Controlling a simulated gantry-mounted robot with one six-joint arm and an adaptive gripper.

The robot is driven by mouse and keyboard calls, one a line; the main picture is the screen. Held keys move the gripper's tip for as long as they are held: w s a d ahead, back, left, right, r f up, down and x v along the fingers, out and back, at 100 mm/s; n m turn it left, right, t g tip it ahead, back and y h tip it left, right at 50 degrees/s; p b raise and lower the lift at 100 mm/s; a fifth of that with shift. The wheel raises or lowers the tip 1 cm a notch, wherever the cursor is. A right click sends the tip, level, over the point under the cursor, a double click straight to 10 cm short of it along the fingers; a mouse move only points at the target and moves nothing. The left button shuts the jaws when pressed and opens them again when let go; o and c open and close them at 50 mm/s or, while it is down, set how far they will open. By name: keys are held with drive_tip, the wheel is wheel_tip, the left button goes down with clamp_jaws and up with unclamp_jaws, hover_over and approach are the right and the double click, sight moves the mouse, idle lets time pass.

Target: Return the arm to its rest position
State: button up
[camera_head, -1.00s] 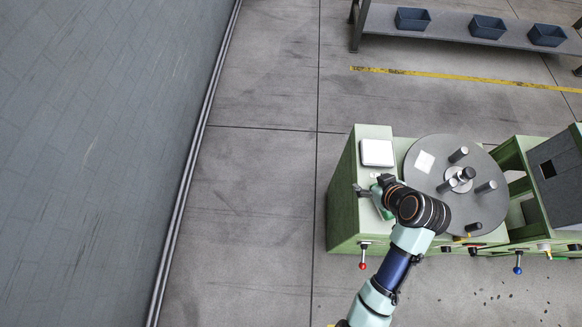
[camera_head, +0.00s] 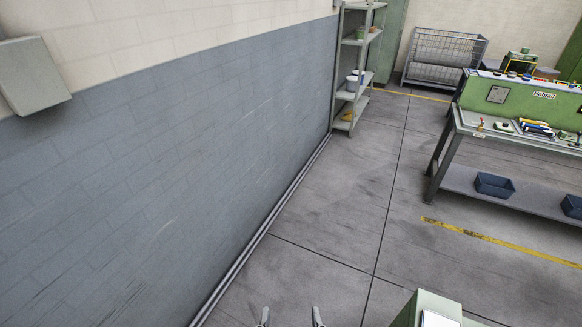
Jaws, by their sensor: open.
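My gripper (camera_head: 291,318) shows at the bottom edge of the head view, as two grey fingertips set well apart. It is open, and nothing shows between the fingertips. It is over bare floor, left of the green machine (camera_head: 428,306). The rest of my arm is below the picture and hidden. Only a top corner of the green machine shows, at the bottom right.
A grey-blue wall (camera_head: 170,170) runs along the left. Shelves (camera_head: 357,65) and a wire cage (camera_head: 444,58) stand at the back. A workbench (camera_head: 510,141) with blue bins (camera_head: 495,185) below is at the right. The floor between is clear.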

wheel_tip(320, 180, up, 15)
drive_tip(key=p, duration=1.2)
drive_tip(key=shift+r, duration=0.2)
drive_tip(key=shift+d, duration=0.1)
